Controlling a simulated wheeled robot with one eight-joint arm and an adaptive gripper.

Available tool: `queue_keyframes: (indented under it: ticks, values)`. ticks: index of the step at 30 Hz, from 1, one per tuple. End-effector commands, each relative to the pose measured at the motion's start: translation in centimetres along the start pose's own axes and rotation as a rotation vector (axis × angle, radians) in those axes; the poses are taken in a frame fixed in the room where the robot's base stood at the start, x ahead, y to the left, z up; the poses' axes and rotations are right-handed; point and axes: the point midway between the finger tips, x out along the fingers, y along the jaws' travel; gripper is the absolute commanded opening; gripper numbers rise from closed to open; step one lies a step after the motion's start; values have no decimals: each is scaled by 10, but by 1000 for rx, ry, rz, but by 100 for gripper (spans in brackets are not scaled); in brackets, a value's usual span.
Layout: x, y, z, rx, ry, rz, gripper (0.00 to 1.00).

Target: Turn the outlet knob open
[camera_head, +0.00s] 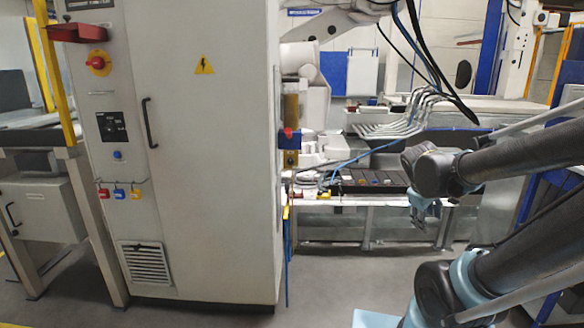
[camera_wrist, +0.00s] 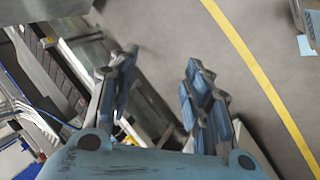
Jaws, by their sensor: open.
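A tall grey cabinet (camera_head: 215,170) stands at left in the head view. On its front are a red knob on a yellow disc (camera_head: 98,63) and a black square switch (camera_head: 112,126) below it. A blue part with a red knob (camera_head: 288,137) shows at its right edge. I cannot tell which is the outlet knob. My gripper (camera_head: 422,212) hangs at right, pointing down, well apart from all of these. In the wrist view my gripper (camera_wrist: 162,68) is open, with nothing between its fingers. No knob can be made out there.
A bench (camera_head: 370,183) with cables and pipes stands behind, right of the cabinet. Small red, blue and yellow tags (camera_head: 119,194) hang on the cabinet front. The grey floor (camera_head: 335,270) between cabinet and arm is clear. A yellow floor line (camera_wrist: 250,70) crosses the wrist view.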

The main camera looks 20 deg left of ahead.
Motion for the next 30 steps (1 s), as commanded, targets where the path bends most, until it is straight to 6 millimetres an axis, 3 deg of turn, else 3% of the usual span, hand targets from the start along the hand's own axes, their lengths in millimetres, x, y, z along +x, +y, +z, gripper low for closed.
queue_keyframes:
  ticks: [7,14,23,30]
  values:
    - [0,21,-81,-357,48,186,45]
    - [-8,20,-162,-676,82,377,45]
    - [-29,-20,-269,-1070,111,656,45]
    - [-55,-81,-344,-1355,113,910,45]
